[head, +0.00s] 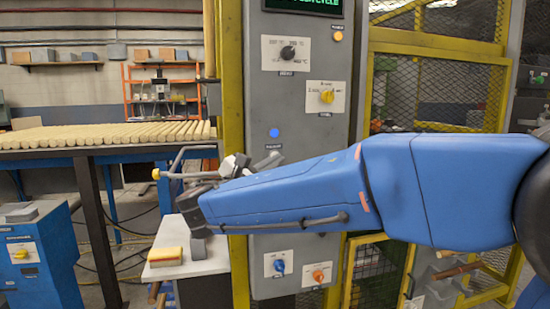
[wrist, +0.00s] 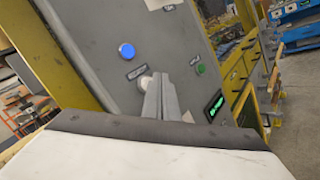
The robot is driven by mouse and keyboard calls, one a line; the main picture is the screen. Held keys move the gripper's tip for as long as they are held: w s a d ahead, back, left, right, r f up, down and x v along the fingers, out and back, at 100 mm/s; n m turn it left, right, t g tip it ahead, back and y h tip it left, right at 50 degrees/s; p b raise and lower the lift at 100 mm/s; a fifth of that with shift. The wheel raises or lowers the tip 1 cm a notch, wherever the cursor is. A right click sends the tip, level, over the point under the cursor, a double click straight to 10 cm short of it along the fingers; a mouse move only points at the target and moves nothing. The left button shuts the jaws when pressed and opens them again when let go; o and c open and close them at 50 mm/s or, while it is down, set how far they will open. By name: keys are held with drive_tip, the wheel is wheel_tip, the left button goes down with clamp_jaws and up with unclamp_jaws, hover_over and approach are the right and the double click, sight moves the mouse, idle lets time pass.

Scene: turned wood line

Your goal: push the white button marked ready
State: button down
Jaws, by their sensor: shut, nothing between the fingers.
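The grey control panel (head: 330,70) stands upright in front of me. In the wrist view a pale, whitish round button (wrist: 145,81) shows on it, partly covered by my gripper (wrist: 158,78). A small label (wrist: 136,72) lies between it and a blue button (wrist: 127,51); I cannot read it. My gripper is shut and empty, its fingertips right at the pale button; I cannot tell whether they touch it. In the head view my gripper (head: 236,165) is in front of the panel's left part, below the blue button (head: 274,132), and my arm hides the pale button.
A black knob (head: 288,53) and a yellow knob (head: 327,96) are higher on the panel; blue (head: 279,266) and orange (head: 318,276) knobs are lower. A green button (wrist: 201,69) is near the fingers. A small white table (head: 190,264) bears a yellow block (head: 165,256).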

drive_tip(key=s, duration=0.2)
drive_tip(key=s+d, duration=0.1)
drive_tip(key=s, duration=0.1)
drive_tip(key=shift+s+d, duration=0.2)
drive_tip(key=shift+s, duration=0.2)
idle(0.6)
drive_tip(key=s+d+f+m+g, duration=0.3)
drive_tip(key=d+f, duration=0.2)
drive_tip(key=d, duration=0.4)
drive_tip(key=s+d+f+m+g, duration=0.25)
drive_tip(key=d+f+g, duration=0.2)
drive_tip(key=d, duration=0.45)
drive_tip(key=s+d+f+m+g, duration=0.25)
drive_tip(key=d+f, duration=0.25)
drive_tip(key=d, duration=0.5)
drive_tip(key=s+d+f+m+g+y, duration=0.35)
drive_tip(key=s+d+f+m, duration=0.2)
drive_tip(key=s+f, duration=0.4)
drive_tip(key=s+a+f+m+t+y, duration=0.1)
drive_tip(key=s+a+f+m+y, duration=0.2)
drive_tip(key=s+f+m+y, duration=0.3)
drive_tip(key=s+m, duration=0.3)
drive_tip(key=s, duration=0.1)
drive_tip(key=shift+s+f, duration=0.15)
drive_tip(key=shift+f, duration=0.1)
